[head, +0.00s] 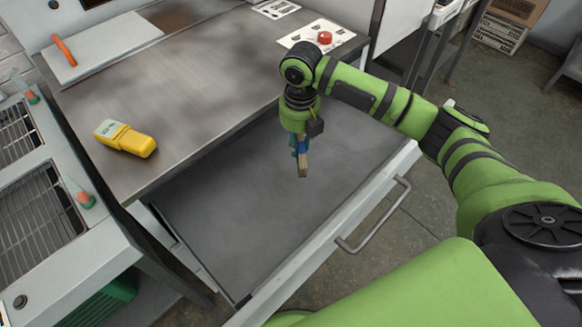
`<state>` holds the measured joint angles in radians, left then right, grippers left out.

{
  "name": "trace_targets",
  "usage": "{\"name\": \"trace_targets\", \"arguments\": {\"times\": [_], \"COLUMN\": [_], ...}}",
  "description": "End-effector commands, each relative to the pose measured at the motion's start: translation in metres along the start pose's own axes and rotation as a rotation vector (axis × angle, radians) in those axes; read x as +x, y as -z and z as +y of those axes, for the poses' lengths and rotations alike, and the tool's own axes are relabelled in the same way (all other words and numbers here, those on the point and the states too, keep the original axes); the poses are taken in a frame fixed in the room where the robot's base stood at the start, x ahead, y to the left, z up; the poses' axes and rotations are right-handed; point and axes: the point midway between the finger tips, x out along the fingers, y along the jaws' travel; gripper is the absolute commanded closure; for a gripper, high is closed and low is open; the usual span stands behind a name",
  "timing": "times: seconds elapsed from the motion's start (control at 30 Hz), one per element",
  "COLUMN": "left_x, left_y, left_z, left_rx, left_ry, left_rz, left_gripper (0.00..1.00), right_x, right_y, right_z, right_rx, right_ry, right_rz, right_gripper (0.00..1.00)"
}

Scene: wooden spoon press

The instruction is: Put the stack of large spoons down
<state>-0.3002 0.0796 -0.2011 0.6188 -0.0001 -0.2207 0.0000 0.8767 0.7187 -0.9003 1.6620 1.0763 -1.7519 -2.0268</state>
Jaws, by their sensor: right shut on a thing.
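My right gripper (300,145) points down above the open drawer (235,230). It is shut on the stack of large spoons (303,165), a small light-brown wooden bundle seen nearly end-on at the fingertips. My arm and the gripper body hide part of the stack. The stack appears to hang over the grey drawer floor; I cannot tell the exact gap below it. The drawer floor that shows is bare. My left gripper does not show.
A metal worktop (185,90) lies behind the drawer. It bears a yellow device (125,138), a white board (98,48) with an orange-handled tool (64,50), and a red button (324,37). The drawer handle (375,218) sticks out at the front. A machine with grilles (40,210) stands left.

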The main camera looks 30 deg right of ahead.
Motion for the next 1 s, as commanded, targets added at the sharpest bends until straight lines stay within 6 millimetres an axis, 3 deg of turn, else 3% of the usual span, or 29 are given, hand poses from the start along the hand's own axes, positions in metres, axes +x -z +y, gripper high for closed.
{"name": "trace_targets", "arguments": {"times": [0.1,0.3,0.6,0.77,1.0], "left_x": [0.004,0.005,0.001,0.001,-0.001], "left_y": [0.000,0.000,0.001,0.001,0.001], "left_z": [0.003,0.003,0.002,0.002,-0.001], "left_rx": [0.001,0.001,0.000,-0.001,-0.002], "left_ry": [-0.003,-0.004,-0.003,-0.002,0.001], "left_rz": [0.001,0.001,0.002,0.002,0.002], "left_gripper": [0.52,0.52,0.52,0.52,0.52], "right_x": [0.012,0.023,0.073,0.085,0.116], "right_y": [-0.005,-0.008,-0.007,-0.008,-0.007], "right_z": [-0.004,-0.007,-0.008,-0.008,-0.009], "right_rx": [-0.177,-0.324,-0.339,-0.338,-0.338], "right_ry": [0.006,0.012,0.013,0.012,0.014], "right_rz": [0.003,0.006,0.007,0.005,0.006], "right_gripper": [1.00,1.00,1.00,1.00,1.00]}}
